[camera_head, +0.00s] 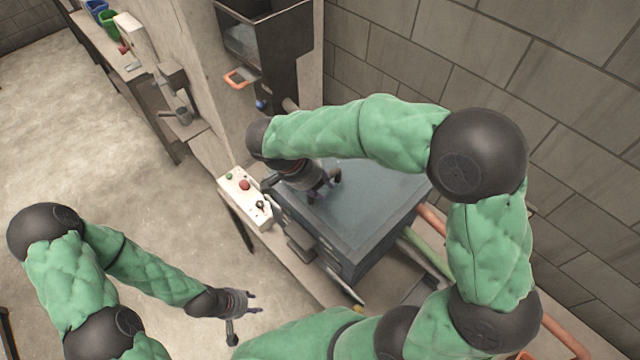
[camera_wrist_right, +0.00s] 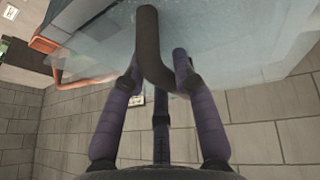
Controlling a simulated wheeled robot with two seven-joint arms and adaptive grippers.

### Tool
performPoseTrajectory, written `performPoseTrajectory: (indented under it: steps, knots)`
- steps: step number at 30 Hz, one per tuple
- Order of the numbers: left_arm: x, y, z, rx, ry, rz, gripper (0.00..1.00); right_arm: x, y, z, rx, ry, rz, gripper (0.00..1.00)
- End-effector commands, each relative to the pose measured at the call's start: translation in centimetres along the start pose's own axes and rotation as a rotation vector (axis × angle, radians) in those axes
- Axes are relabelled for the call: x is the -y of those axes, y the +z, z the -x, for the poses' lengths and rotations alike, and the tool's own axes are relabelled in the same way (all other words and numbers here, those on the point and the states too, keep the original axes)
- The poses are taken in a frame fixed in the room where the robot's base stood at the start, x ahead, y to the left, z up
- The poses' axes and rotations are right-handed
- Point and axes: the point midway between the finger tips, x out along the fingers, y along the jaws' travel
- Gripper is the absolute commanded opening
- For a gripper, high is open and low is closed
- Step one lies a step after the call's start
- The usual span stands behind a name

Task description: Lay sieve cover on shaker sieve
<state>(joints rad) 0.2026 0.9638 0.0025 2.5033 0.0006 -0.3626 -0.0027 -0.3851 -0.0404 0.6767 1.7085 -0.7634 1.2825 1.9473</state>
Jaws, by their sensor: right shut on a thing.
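The sieve cover (camera_head: 375,205) is a flat blue-grey panel over the top of the dark box-shaped shaker sieve (camera_head: 338,258). In the right wrist view the cover (camera_wrist_right: 225,60) fills the upper part, with a dark curved handle (camera_wrist_right: 149,45) on it. My right gripper (camera_head: 330,183) is shut on this handle, which lies between its purple fingers (camera_wrist_right: 158,78). Whether the cover rests fully on the sieve or hangs slightly above it cannot be told. My left gripper (camera_head: 248,307) is open and empty over the floor, to the left of the sieve.
A white control box (camera_head: 244,197) with buttons stands at the sieve's left. Orange and green pipes (camera_head: 428,252) run along its right. A dark machine (camera_head: 268,50) stands behind, a block wall (camera_head: 570,110) at the right. The floor (camera_head: 90,140) at left is clear.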

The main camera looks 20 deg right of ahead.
Motion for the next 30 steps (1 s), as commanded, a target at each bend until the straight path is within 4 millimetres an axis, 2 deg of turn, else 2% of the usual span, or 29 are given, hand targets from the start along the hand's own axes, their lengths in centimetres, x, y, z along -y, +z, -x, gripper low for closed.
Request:
performPoseTrajectory:
  steps: [12,18,27,28,30]
  knots:
    - [1.1,-0.1,-2.9,0.000,0.000,0.000,0.40,0.7,1.2,-2.9,-0.002,-0.003,-0.003,0.00]
    - [1.3,-0.1,-3.6,0.000,0.000,0.000,0.40,0.8,1.3,-3.2,-0.002,-0.003,-0.002,0.00]
    - [1.3,-0.1,-3.6,0.000,0.000,0.000,0.40,0.8,1.3,-3.2,-0.002,-0.003,-0.002,0.00]
    - [1.3,-0.1,-3.6,0.000,0.000,0.000,0.40,0.8,1.3,-3.2,-0.002,-0.003,-0.002,0.31]
    - [1.3,-0.1,-3.6,0.000,0.000,0.000,0.40,0.8,1.3,-3.2,-0.002,-0.003,-0.002,0.51]
